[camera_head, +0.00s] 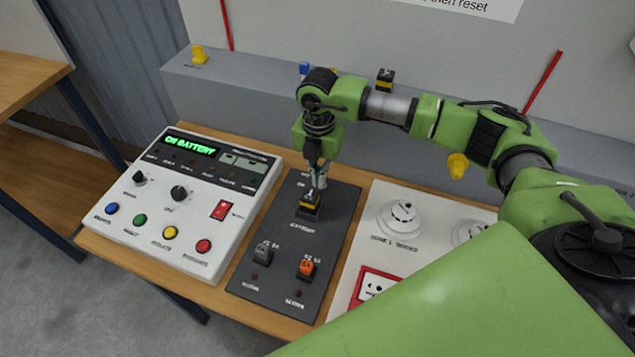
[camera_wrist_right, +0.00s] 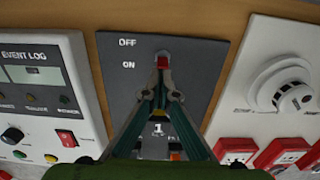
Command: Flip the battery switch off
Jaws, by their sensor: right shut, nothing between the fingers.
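The battery switch (camera_head: 309,204) is a black block with yellow edges on the dark switch panel (camera_head: 341,205), above the word BATTERY. My right gripper (camera_head: 319,186) points down over it, shut and empty. Its fingertips are at or just behind the switch's upper side; I cannot tell if they touch. In the right wrist view, the gripper (camera_wrist_right: 162,76) reaches toward the OFF and ON marks on the panel (camera_wrist_right: 204,65). A small red part shows at the fingertips; I cannot tell what it is. A face marked 1 shows between the finger linkages. My left gripper is not in view.
A white console (camera_head: 150,222) with a lit green ON BATTERY display stands left of the panel. A grey switch (camera_head: 263,252) and an orange switch (camera_head: 306,267) sit lower on the panel. A white detector board (camera_head: 362,225) lies to the right. A grey ledge runs behind.

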